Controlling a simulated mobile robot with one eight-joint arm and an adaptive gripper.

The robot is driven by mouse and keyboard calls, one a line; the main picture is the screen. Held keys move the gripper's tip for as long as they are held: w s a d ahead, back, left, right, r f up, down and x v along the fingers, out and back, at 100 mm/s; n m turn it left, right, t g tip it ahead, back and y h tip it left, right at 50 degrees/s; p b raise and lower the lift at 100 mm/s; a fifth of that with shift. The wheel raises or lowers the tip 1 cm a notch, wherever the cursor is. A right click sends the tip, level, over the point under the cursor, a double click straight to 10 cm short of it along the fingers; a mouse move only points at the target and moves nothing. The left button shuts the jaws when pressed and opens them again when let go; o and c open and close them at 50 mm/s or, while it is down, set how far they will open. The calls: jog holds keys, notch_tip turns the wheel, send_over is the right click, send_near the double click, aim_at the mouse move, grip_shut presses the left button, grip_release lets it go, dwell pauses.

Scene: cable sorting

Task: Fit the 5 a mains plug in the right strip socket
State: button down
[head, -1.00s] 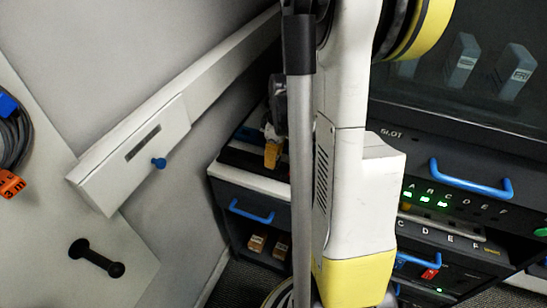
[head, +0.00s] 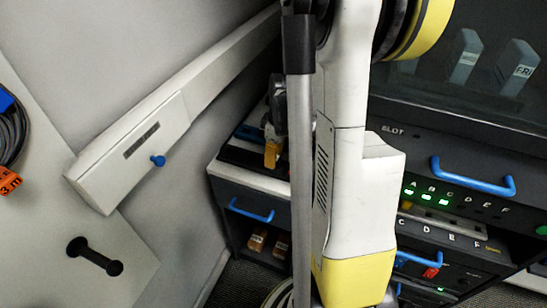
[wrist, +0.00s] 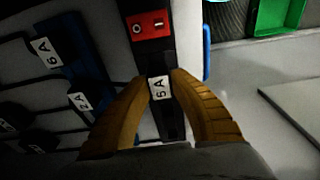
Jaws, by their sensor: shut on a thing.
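My gripper (head: 272,154) is low over the top of the dark cabinet in the head view, partly hidden behind my arm. In the wrist view its two orange fingers (wrist: 164,80) close on a dark plug with a white label (wrist: 159,88) that seems to read 5A. A long dark strip with a red rocker switch (wrist: 148,25) runs beneath and beyond the plug. I cannot tell whether the plug's pins are in a socket. Other dark plugs with white labels, such as 6A (wrist: 46,53) and 2A (wrist: 80,102), lie to the left.
In the wrist view a green tray (wrist: 275,18) is at upper right, above a pale, mostly clear surface. In the head view a blue drawer handle (head: 251,209) is below my gripper, and a white wall trunking (head: 135,150) runs to the left.

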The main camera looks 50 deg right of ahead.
jog(key=c, duration=0.6)
grip_release()
jog(key=shift+r, duration=0.15)
jog(key=shift+r+p, duration=2.7)
jog(key=shift+r, duration=0.75)
